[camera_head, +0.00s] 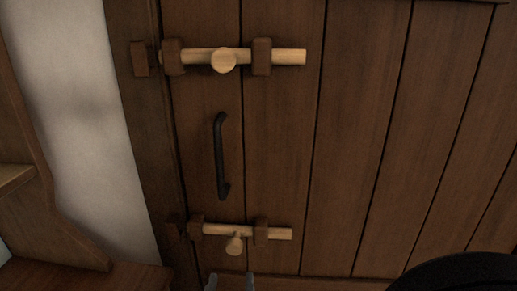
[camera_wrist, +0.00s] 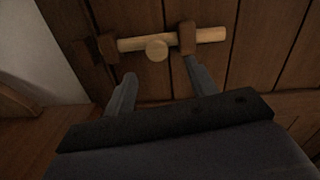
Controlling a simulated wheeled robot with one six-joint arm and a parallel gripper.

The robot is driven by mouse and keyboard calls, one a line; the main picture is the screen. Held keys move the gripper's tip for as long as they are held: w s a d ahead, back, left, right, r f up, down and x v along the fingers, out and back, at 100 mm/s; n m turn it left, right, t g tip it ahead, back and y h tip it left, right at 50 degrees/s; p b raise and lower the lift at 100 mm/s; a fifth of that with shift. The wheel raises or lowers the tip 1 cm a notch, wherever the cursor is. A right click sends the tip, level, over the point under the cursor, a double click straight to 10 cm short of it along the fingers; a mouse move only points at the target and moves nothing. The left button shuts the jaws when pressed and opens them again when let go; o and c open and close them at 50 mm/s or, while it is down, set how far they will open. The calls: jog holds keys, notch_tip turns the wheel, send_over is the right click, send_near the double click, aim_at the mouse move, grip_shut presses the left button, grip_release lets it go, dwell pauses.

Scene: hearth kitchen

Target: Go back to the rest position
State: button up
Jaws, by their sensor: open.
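My gripper (camera_head: 229,283) shows only as two grey fingertips at the bottom edge of the head view, below the lower bolt. In the wrist view my gripper (camera_wrist: 158,77) is open, with nothing between its fingers. The lower wooden bolt (camera_head: 275,233), a pale rod with a round knob, lies level through dark brackets on the plank door (camera_head: 345,150). In the wrist view the lower bolt (camera_wrist: 208,35) is just beyond the fingers, its knob between their lines. I cannot tell if the right finger touches a bracket.
An upper bolt (camera_head: 290,57) with a knob lies in similar brackets. A black handle (camera_head: 219,160) is between the bolts. A wooden shelf side (camera_head: 40,190) and pale wall (camera_head: 75,110) are at the left. A dark rounded thing (camera_head: 460,275) is at bottom right.

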aim_at(237, 251)
jog(key=shift+w+d, duration=0.15)
jog(key=shift+w, duration=4.75)
jog(key=shift+d+f, duration=0.1)
